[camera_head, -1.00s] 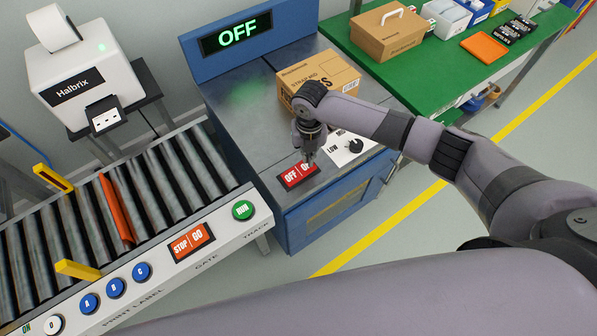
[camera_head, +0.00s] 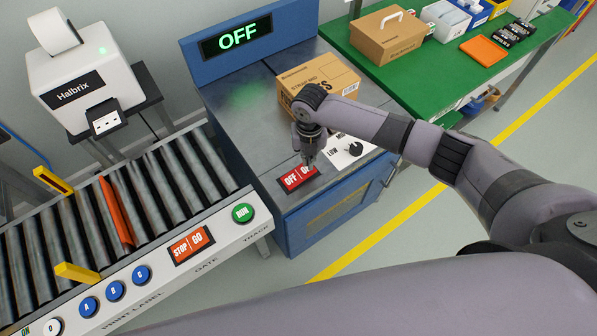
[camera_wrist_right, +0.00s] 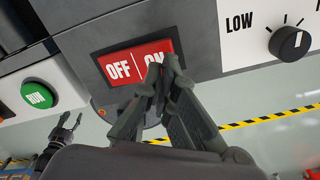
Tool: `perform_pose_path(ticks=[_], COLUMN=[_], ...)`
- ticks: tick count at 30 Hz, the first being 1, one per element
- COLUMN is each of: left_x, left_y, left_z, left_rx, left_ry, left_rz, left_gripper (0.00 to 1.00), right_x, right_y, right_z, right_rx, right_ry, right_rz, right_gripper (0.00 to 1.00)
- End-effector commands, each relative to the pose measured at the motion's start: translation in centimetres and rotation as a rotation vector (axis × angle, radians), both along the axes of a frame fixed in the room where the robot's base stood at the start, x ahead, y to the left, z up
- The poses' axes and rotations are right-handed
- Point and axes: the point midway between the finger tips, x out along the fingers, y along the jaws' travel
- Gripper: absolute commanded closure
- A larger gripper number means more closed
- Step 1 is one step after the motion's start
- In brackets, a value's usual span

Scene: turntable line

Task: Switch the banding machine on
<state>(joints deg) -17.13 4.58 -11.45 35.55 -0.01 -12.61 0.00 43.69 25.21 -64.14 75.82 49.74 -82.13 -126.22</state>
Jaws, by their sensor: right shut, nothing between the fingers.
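The banding machine (camera_head: 240,88) is a blue cabinet with a grey top, and its display (camera_head: 237,37) reads OFF in green. Its red OFF | ON switch (camera_head: 292,180) is at the near edge of the top; it fills the middle of the right wrist view (camera_wrist_right: 119,69). My right gripper (camera_head: 309,163) is shut and empty, with its fingertips (camera_wrist_right: 162,62) over the ON half, partly hiding that word. I cannot tell whether they touch it. My left gripper (camera_wrist_right: 66,128) shows small in the right wrist view, its fingers apart, well away from the switch.
A LOW-marked dial (camera_head: 355,149) sits right of the switch. A cardboard box (camera_head: 318,82) stands on the machine behind my right gripper. The roller conveyor (camera_head: 150,200) with its buttons and STOP | GO switch (camera_head: 188,246) is at the left. A green bench (camera_head: 405,85) is at the right.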

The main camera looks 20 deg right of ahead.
Motion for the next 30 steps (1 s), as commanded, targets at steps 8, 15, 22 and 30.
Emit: perform_pose_path(ticks=[8, 15, 22, 30], left_x=[-0.08, -0.11, -0.13, -0.15], left_y=[0.01, 0.01, -0.01, -0.01], left_z=[-0.01, -0.17, -0.43, -0.71], left_rx=[0.0, 0.0, 0.0, 0.0], left_ry=[0.001, 0.002, 0.002, 0.002], left_rz=[0.0, 0.0, 0.0, 0.0], left_gripper=[0.6, 0.6, 0.6, 0.6], right_x=[0.0, 0.0, -0.01, -0.01], right_y=[0.0, 0.0, 0.0, 0.01], right_z=[0.0, -0.22, -0.58, -0.99], right_rx=[0.0, 0.0, 0.0, 0.0], right_ry=[0.0, 0.0, 0.0, 0.0], right_rz=[0.0, 0.0, 0.0, 0.0], right_gripper=[1.0, 1.0, 1.0, 1.0])
